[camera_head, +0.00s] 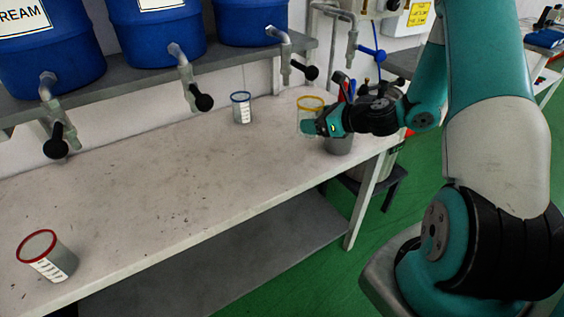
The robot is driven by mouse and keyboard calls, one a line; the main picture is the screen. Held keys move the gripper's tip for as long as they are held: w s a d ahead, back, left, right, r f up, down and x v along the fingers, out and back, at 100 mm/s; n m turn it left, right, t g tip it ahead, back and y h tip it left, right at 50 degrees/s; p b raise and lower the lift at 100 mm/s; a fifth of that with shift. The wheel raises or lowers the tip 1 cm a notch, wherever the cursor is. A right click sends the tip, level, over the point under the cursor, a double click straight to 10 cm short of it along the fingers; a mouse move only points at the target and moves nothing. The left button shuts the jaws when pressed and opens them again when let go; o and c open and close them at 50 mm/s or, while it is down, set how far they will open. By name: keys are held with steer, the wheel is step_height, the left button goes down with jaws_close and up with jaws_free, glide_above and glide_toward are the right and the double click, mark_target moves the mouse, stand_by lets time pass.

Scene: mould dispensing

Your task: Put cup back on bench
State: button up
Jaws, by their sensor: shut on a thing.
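My gripper (322,124) is at the right end of the bench (190,170). It is shut on a clear cup with a yellow rim (310,103), which stands upright between the fingers. The fingers and wrist hide part of this cup, and I cannot tell whether its base touches the bench. A blue-rimmed cup (241,108) stands upright at the back of the bench, left of my gripper. A red-rimmed cup (47,257) stands at the front left of the bench.
Blue barrels (155,32) with black-handled taps sit on a shelf above the back edge. The middle of the bench is clear.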

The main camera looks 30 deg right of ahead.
step_height(320, 180, down, 9)
steer(key=shift+f, duration=0.15)
stand_by(0.4)
steer(key=shift+f+b, duration=0.2)
steer(key=shift+b, duration=0.15)
steer(key=o, duration=0.8)
steer(key=shift+c, duration=0.2)
